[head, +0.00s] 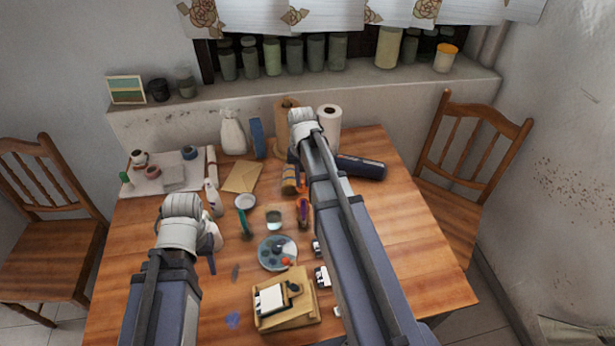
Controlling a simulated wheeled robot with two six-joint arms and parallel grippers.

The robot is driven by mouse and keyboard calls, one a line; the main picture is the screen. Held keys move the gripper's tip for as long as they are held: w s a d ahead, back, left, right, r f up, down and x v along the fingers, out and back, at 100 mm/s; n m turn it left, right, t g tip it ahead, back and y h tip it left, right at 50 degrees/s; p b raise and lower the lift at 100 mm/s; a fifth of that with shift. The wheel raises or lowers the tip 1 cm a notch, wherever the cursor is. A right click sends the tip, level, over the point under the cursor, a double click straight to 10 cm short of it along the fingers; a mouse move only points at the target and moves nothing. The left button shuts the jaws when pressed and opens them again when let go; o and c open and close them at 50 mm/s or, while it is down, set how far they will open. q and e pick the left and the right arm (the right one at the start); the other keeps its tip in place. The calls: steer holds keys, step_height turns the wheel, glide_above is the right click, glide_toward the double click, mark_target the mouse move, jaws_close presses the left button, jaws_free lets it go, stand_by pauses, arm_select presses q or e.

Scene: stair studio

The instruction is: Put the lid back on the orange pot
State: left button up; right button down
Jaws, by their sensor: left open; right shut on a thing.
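The orange pot (289,187) stands mid-table, partly covered by my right arm; its orange band and dark upper part show at the arm's left edge. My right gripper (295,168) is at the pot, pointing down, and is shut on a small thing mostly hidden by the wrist. It seems to be the lid, but its shape and its gap from the pot cannot be made out. My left gripper (211,252) is open and empty over the left side of the table, beside a white bottle (217,230).
A cup of brushes (304,207), a glass of water (274,217), a white bowl (245,202) and a paint palette (265,254) stand close by. The table's right side (415,235) is clear.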

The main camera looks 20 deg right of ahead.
arm_select(q)
steer(key=shift+a, duration=0.1)
step_height(320, 180, down, 6)
steer(key=b, duration=0.6)
steer(key=shift+f, duration=0.25)
arm_select(e)
step_height(320, 180, down, 6)
steer(key=shift+f, duration=0.2)
arm_select(q)
steer(key=shift+f+b, duration=0.15)
steer(key=shift+b, duration=0.25)
arm_select(e)
steer(key=shift+f, duration=0.15)
stand_by(0.9)
steer(key=shift+c, duration=1.2)
jaws_free()
steer(key=shift+r+p, duration=3.55)
steer(key=shift+p, duration=0.05)
arm_select(q)
step_height(320, 180, up, 7)
